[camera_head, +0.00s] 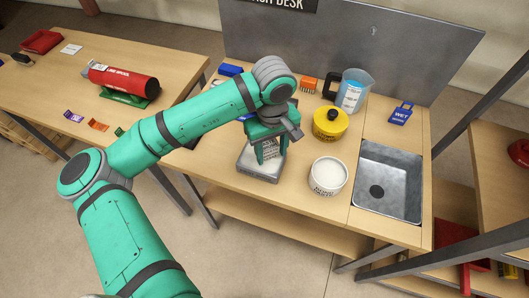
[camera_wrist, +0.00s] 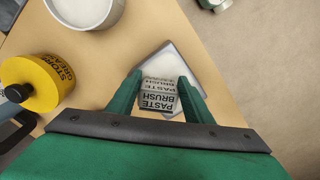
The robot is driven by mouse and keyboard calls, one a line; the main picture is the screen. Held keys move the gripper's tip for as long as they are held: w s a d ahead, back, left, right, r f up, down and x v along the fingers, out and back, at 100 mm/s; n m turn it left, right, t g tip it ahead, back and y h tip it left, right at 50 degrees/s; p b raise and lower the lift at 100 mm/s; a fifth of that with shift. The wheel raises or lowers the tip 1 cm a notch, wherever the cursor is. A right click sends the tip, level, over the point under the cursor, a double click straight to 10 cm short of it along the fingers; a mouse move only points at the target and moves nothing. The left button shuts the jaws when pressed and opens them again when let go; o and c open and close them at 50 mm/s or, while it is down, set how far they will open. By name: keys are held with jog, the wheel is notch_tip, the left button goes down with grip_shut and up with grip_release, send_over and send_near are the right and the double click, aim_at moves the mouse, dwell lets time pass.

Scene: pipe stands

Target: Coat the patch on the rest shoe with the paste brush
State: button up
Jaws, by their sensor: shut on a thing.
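My gripper (camera_head: 270,156) is low over a grey metal tray (camera_head: 246,180) on the bench. In the wrist view its two green fingers (camera_wrist: 160,82) are on either side of a grey block-like brush (camera_wrist: 158,99) labelled PASTE BRUSH, and are shut on it. The brush is over the tray (camera_wrist: 201,66); I cannot tell whether it touches the tray floor. On the left table a red cylinder (camera_head: 132,80) lies on a green cradle (camera_head: 122,98), which may be the rest shoe. I cannot make out a patch on it.
A white tub (camera_head: 328,188) with pale contents stands right of the tray. A yellow STORE GREASE pot (camera_head: 327,128), a blue-filled jug (camera_head: 351,94), an orange block (camera_head: 308,84) and a WET tag (camera_head: 401,113) are behind. A metal sink (camera_head: 390,182) is at right.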

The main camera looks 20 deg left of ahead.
jog(key=shift+w+d, duration=0.25)
jog(key=shift+d, duration=0.05)
jog(key=shift+s+a+f, duration=0.15)
jog(key=shift+s+a, duration=1.6)
jog(key=shift+a, duration=0.1)
jog(key=shift+w+d, duration=1.7)
jog(key=shift+d, duration=0.2)
jog(key=shift+s+a+r, duration=0.15)
jog(key=shift+s+a, duration=0.65)
jog(key=shift+a, duration=0.15)
jog(key=shift+s+a+r, duration=0.1)
jog(key=shift+s+a, duration=0.7)
jog(key=shift+a, duration=0.15)
jog(key=shift+w+d+f, duration=0.1)
jog(key=shift+w+d, duration=1.55)
jog(key=shift+d, duration=0.2)
jog(key=shift+r, duration=0.9)
